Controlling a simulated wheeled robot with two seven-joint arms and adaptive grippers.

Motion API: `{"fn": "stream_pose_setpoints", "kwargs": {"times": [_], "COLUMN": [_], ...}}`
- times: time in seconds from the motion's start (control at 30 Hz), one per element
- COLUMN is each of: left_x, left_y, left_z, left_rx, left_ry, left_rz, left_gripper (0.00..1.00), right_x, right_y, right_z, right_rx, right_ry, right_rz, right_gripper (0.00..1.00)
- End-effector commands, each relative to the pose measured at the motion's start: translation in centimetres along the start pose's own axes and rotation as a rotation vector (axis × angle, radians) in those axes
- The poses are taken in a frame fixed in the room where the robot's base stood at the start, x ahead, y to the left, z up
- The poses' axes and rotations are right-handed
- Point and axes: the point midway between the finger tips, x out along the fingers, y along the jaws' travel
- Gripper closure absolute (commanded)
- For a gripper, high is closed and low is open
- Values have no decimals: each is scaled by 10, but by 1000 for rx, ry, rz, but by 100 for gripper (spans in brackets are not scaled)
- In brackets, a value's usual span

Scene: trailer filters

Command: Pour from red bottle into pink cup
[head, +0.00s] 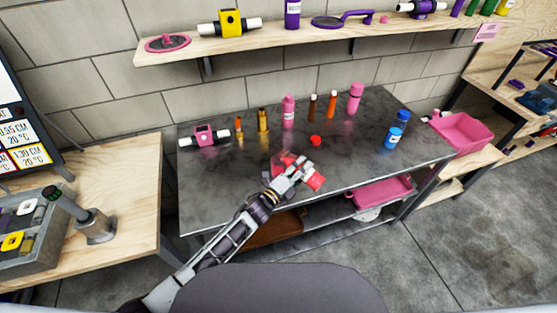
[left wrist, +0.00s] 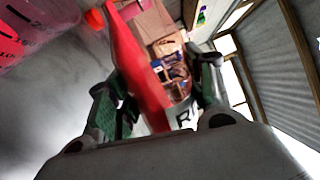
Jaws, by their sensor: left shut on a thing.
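My left gripper (head: 297,172) is shut on the red bottle (head: 316,182) above the front part of the grey table. The bottle is tilted, with one end showing to the right of the gripper; the gripper hides its middle. In the left wrist view the bottle (left wrist: 140,65) lies between the two fingers. The see-through pink cup (head: 279,165) stands on the table just left of the gripper, partly overlapped by red. It shows large, with dark markings, in the left wrist view (left wrist: 35,38). I cannot tell whether any liquid flows. My right gripper is not in view.
A small red cap (head: 316,140) lies on the table (head: 360,150) behind the gripper. A pink bottle (head: 288,112), orange and brown bottles, and blue jars (head: 393,138) stand farther back and right. A pink device (head: 204,137) is at the left. The right front tabletop is clear.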

Motion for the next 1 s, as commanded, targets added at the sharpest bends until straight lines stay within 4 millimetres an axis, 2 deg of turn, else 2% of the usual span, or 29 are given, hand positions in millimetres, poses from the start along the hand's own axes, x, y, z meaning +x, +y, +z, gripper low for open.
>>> {"fn": "stream_pose_setpoints", "kwargs": {"times": [0.73, 1.0], "left_x": [0, -1], "left_y": [-5, 13], "left_z": [1, -8], "left_rx": [-45, 104], "left_ry": [-2, 6], "left_rz": [-2, -2], "left_gripper": [82, 82], "right_x": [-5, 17], "right_y": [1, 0], "right_z": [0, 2], "right_rx": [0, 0], "right_ry": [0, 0], "right_rz": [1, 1], "right_gripper": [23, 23]}}
